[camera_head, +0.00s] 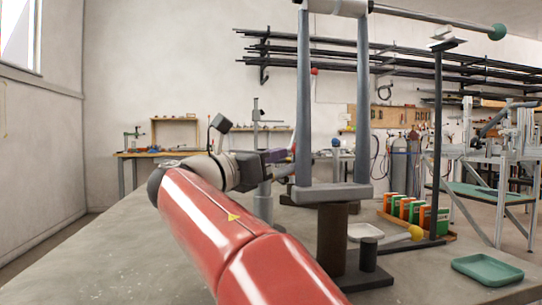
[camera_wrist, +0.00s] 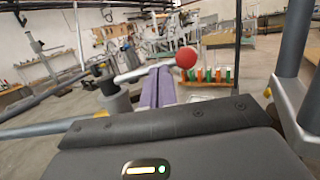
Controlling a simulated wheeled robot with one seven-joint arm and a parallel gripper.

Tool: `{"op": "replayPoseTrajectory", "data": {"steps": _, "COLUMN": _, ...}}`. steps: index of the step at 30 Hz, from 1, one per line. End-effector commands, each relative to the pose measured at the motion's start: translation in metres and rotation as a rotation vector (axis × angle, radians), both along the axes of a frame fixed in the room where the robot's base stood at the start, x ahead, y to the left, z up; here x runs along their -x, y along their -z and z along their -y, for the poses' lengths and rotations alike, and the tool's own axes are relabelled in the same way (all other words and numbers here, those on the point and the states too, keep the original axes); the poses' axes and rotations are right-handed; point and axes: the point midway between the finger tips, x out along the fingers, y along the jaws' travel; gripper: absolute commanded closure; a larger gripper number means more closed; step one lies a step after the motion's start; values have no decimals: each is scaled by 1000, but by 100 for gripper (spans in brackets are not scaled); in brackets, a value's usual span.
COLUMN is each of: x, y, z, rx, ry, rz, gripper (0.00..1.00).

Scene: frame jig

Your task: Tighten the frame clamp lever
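A grey lever (camera_wrist: 135,74) with a red ball knob (camera_wrist: 187,57) runs left to right in the wrist view, from a dark round clamp body (camera_wrist: 116,101) at its left. My gripper (camera_wrist: 158,70) has purple fingers that lie side by side with no clear gap between them, and they look shut. The lever crosses at the fingertips; I cannot tell whether they touch it. In the head view my gripper (camera_head: 282,154) reaches toward the left post (camera_head: 303,100) of the frame.
The frame's right post (camera_head: 363,100) and grey crossbar (camera_head: 332,193) stand close to my gripper. A lever with a yellow knob (camera_head: 416,232) is low at the right. A top rod ends in a green ball (camera_head: 497,32). A box row (camera_head: 416,211) and green tray (camera_head: 487,269) lie right.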

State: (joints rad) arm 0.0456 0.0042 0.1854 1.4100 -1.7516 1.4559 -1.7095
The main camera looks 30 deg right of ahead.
Motion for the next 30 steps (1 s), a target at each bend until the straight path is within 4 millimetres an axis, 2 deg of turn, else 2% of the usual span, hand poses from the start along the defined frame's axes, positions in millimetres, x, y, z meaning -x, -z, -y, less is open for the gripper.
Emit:
{"op": "replayPoseTrajectory", "data": {"steps": 9, "x": 3, "y": -2, "z": 22, "rx": 0, "ry": -202, "rz": 0, "gripper": 100}}
{"op": "replayPoseTrajectory", "data": {"steps": 30, "x": -15, "y": -1, "z": 76, "rx": 0, "ry": -200, "rz": 0, "gripper": 100}}
